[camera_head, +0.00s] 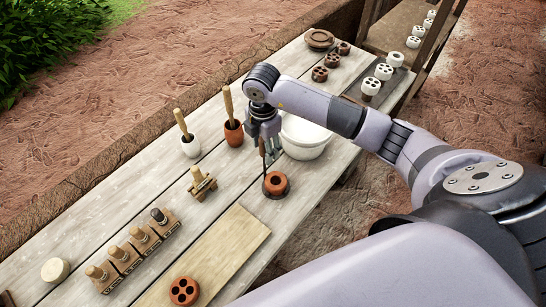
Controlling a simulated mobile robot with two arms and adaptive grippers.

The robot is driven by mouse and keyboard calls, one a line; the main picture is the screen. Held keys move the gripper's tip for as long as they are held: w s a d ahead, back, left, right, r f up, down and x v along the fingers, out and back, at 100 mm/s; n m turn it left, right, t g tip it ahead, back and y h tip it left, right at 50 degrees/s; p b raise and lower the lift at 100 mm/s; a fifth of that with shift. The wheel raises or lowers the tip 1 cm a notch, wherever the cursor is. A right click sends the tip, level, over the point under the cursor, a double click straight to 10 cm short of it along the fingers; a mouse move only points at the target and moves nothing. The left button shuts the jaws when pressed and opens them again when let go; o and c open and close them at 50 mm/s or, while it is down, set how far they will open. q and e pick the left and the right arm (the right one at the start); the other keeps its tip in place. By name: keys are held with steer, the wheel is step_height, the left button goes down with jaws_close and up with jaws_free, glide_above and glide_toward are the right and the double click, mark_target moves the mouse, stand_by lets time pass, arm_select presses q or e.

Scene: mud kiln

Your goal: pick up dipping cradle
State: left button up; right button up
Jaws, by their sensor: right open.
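The dipping cradle (263,169) appears to be the thin dark upright stem with a dark ring at its foot. It stands on the plank table, around or beside a terracotta piece (276,182) with a round hole; I cannot tell which. My right gripper (265,151) points down over it, fingers open on either side of the stem's top or just in front of it. Contact is not clear, and the gripper hides the upper end. My left gripper is not in view.
A white basin (305,138) stands close right of the gripper. A wooden rack with several stamps (128,250) and a pale board (225,250) lie nearer. Several holed pieces sit at the far end.

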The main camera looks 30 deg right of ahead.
steer(key=shift+f, duration=0.45)
steer(key=shift+c, duration=0.2)
jaws_close()
